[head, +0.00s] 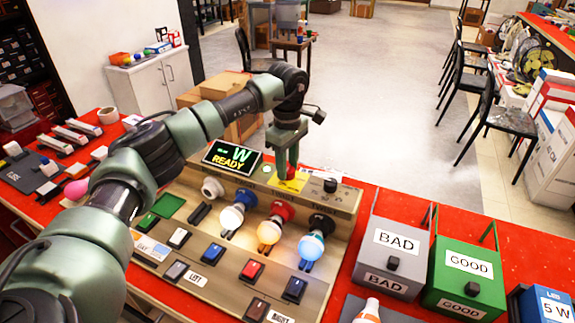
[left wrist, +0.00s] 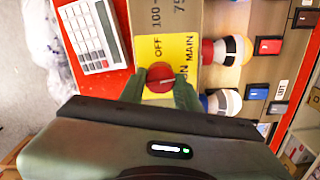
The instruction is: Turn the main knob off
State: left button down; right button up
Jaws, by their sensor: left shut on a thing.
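The red main knob (left wrist: 160,77) sits on a yellow plate (left wrist: 181,45) lettered OFF, ON and MAIN. My left gripper (left wrist: 160,92) has one finger on each side of the knob and is shut on it. A pale line on the knob lies roughly sideways in the left wrist view; I cannot tell its setting for sure. In the head view my left gripper (head: 287,175) points down at the yellow plate (head: 292,185) at the back of the wooden test panel (head: 190,205), and mostly hides the knob. My right gripper is not in view.
Bulbs (head: 231,219), (head: 269,233), (head: 311,246) glow in the panel's sockets. A display (head: 232,157) reads "W READY" left of the gripper. A black knob (head: 330,186) is close on the right. BAD (head: 396,240) and GOOD (head: 468,265) boxes stand farther right.

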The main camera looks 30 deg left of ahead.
pick_arm(q)
jog(key=n, duration=0.4)
jog(key=shift+r+n, duration=0.1)
jog(key=shift+n, duration=0.2)
jog(key=n, duration=0.3)
jog(key=shift+n+p, duration=0.3)
jog(key=shift+p, duration=0.1)
jog(key=n, duration=0.4)
jog(key=shift+n+p, duration=0.35)
jog(key=shift+n, duration=1.75)
jog(key=c, duration=1)
grip_release()
jog(key=shift+s, duration=0.1)
